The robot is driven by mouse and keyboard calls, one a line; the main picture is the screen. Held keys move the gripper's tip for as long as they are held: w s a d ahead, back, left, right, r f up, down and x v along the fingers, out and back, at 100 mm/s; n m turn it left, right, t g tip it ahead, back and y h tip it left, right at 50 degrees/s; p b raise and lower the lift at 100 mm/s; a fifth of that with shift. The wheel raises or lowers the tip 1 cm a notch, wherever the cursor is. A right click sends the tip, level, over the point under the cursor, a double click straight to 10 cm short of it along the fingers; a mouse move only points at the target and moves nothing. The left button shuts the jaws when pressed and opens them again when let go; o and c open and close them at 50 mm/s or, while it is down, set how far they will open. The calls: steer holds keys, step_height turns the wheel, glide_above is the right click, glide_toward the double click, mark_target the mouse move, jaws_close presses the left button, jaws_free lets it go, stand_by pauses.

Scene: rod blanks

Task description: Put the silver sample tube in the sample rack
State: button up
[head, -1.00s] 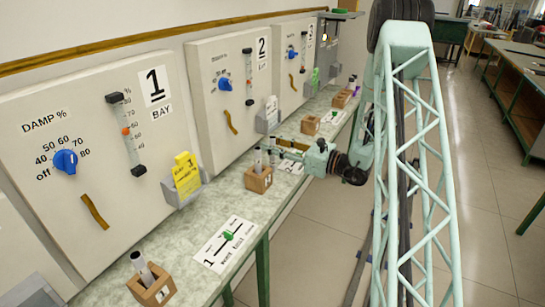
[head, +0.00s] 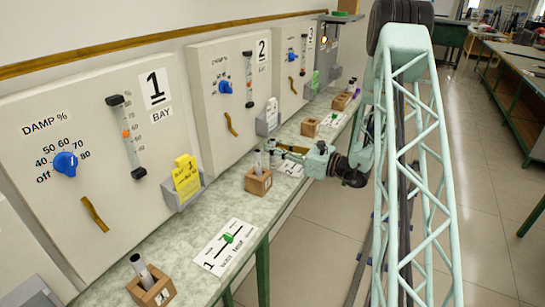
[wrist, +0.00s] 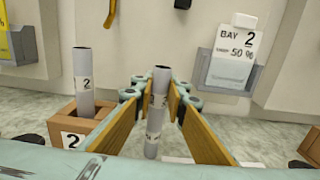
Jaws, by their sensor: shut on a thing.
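The tube stands nearly upright between the gold-coloured finger pads. A similar grey tube (wrist: 85,78) marked 2 stands in a wooden block (wrist: 95,110) marked 2, left of my gripper. In the head view, my gripper (head: 272,151) is beside and slightly above that block (head: 258,182), over the bench. I cannot tell which wooden block is the sample rack.
A wooden block (head: 152,288) with a tube stands at the near end. Other blocks (head: 310,128) stand farther along the bench (head: 205,210). A grey card holder (wrist: 222,75) is on the panel behind my gripper. A card with a green slider (head: 226,240) lies on the bench.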

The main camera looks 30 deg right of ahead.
mark_target(272, 140)
steer(key=shift+r, duration=0.15)
steer(key=shift+r+p, duration=0.45)
steer(key=shift+r, duration=1.05)
steer(key=s+d+r+p, duration=0.1)
steer(key=s, duration=1.5)
steer(key=shift+d+r, duration=0.35)
steer(key=shift+d, duration=0.15)
